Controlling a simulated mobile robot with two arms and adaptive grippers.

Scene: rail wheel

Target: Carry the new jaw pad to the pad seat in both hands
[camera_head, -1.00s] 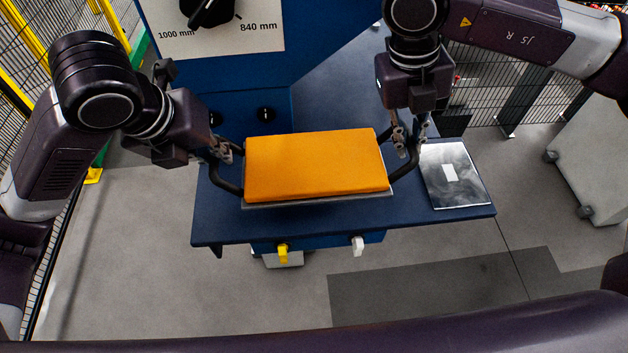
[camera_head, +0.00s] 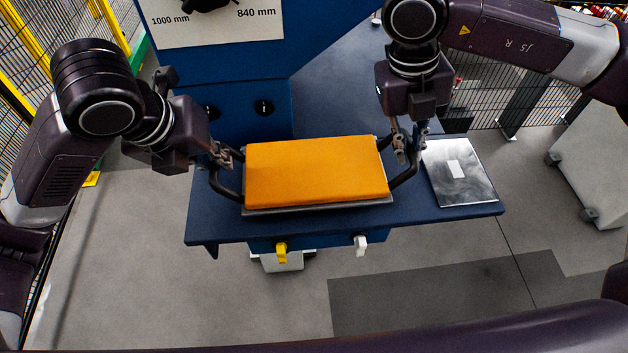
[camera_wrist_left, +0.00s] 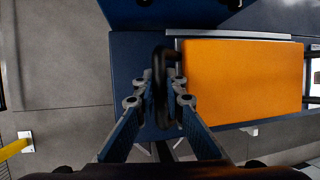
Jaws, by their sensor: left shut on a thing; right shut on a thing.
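The jaw pad (camera_head: 316,172) is an orange block on a grey backing plate, with a dark bar handle at each end. It also shows in the left wrist view (camera_wrist_left: 240,82). My left gripper (camera_head: 226,158) is shut on the left handle, which passes between its fingers in the left wrist view (camera_wrist_left: 165,92). My right gripper (camera_head: 408,145) is shut on the right handle. The pad appears level over the blue table (camera_head: 340,228); I cannot tell whether it touches the top. I cannot identify the pad seat in these views.
A blue machine body (camera_head: 240,65) with a dial plate marked 1000 mm and 840 mm stands behind the pad. A silver plate (camera_head: 460,180) with a white label lies on the table at right. Yellow (camera_head: 281,252) and white (camera_head: 360,245) knobs stick out at the table's front.

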